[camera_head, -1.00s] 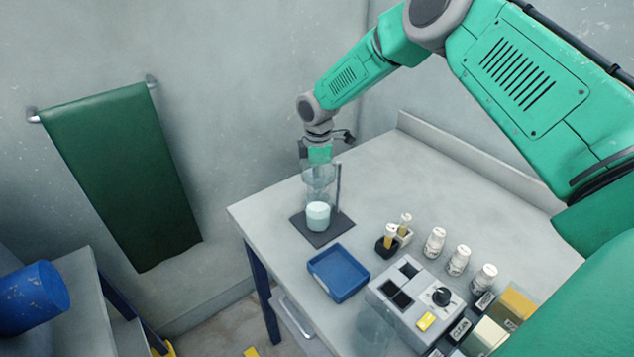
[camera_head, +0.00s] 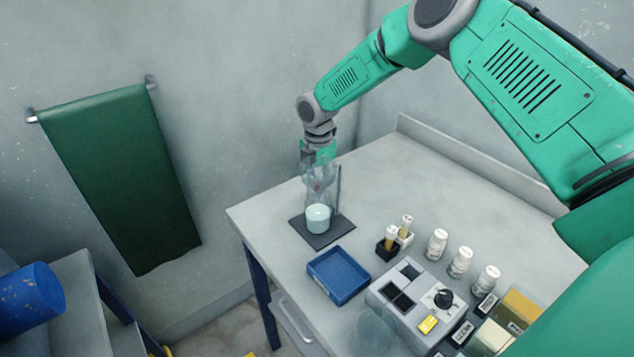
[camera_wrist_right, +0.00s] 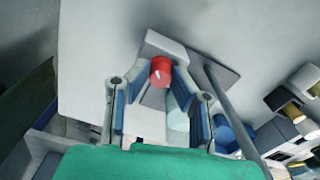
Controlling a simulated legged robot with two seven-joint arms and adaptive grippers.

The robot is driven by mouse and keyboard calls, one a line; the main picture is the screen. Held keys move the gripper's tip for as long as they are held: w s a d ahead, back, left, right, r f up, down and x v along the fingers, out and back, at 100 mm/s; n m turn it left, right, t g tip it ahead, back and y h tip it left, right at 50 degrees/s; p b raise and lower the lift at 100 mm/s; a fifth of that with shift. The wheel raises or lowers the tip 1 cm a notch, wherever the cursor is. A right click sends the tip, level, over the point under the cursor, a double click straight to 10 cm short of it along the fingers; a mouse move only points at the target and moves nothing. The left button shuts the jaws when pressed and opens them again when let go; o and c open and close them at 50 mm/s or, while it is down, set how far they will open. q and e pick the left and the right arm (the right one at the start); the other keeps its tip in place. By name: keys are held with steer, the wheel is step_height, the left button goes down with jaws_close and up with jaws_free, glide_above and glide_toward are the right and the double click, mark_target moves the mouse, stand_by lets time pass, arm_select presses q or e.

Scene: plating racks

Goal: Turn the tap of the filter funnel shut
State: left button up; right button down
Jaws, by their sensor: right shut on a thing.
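The filter funnel (camera_head: 310,176) is clear and stands at the far left corner of the bench, partly hidden by my right gripper. Its red tap (camera_wrist_right: 161,70), with a small white mark, shows in the right wrist view between the fingertips. My right gripper (camera_wrist_right: 160,77) points down at the tap and is shut on it. In the head view, the right gripper (camera_head: 318,183) is small and hard to tell from the funnel. A beaker of pale liquid (camera_head: 318,218) stands below on the dark stand base (camera_head: 322,238). My left gripper is out of view.
A thin stand rod (camera_head: 338,185) rises close beside the gripper. A blue tray (camera_head: 338,274) lies in front of the stand. A grey device (camera_head: 415,300), several white bottles (camera_head: 460,262) and small boxes fill the right front. The back of the bench is clear.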

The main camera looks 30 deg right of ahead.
steer(key=shift+f, duration=0.1)
stand_by(0.5)
steer(key=c, duration=1.4)
jaws_free()
steer(key=shift+w+d+f, duration=0.1)
steer(key=shift+w+d, duration=0.05)
step_height(320, 180, up, 12)
steer(key=shift+w+d+f, duration=0.1)
